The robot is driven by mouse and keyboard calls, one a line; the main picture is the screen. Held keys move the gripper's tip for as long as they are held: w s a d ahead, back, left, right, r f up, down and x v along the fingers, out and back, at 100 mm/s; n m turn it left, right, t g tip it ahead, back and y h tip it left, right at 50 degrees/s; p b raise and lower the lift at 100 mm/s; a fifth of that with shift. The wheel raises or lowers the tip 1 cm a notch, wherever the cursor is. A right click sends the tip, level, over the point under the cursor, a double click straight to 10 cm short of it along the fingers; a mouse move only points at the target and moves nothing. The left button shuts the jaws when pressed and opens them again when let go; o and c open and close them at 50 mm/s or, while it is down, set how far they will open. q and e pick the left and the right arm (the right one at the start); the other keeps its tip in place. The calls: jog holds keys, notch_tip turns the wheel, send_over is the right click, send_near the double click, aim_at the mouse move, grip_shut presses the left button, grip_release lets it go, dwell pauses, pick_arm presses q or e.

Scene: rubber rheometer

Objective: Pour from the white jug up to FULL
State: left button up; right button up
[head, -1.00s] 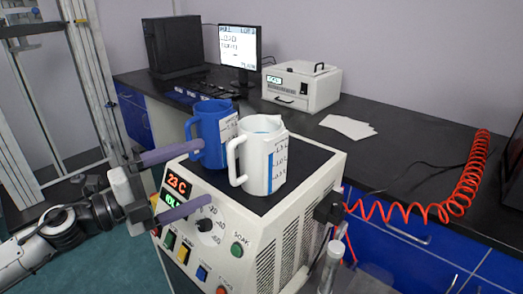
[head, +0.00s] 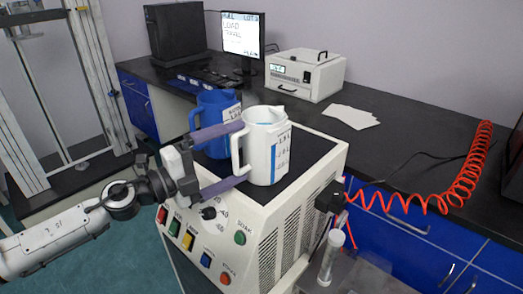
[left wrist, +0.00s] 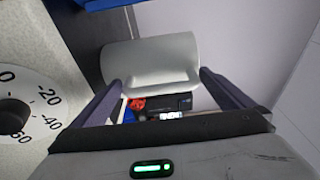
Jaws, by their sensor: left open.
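The white jug (head: 267,147) stands upright on the black top of the cream machine, with its handle toward the left. My left gripper (head: 242,152) is open, with its two purple-grey fingers at the handle side of the jug. In the left wrist view the white jug (left wrist: 150,66) lies between and ahead of the open fingertips (left wrist: 158,80); I cannot tell whether they touch it. A blue jug (head: 215,122) stands just behind and left of the white one, partly hidden by the upper finger. A monitor (head: 243,34) shows text including FULL. My right gripper is not in view.
The cream machine (head: 290,222) has a dial, partly covered by my gripper, and coloured buttons on its front. A clear cylinder (head: 332,255) stands at its right. A white box instrument (head: 304,75), papers (head: 350,116) and a red coiled hose (head: 465,185) lie on the black bench.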

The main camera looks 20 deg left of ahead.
pick_arm(q)
jog(key=shift+w+d, duration=0.25)
jog(key=shift+w, duration=0.1)
jog(key=shift+c, duration=0.4)
jog(key=c, duration=1.5)
jog(key=shift+w+r, duration=0.1)
jog(key=shift+r, duration=0.25)
jog(key=shift+c, duration=0.9)
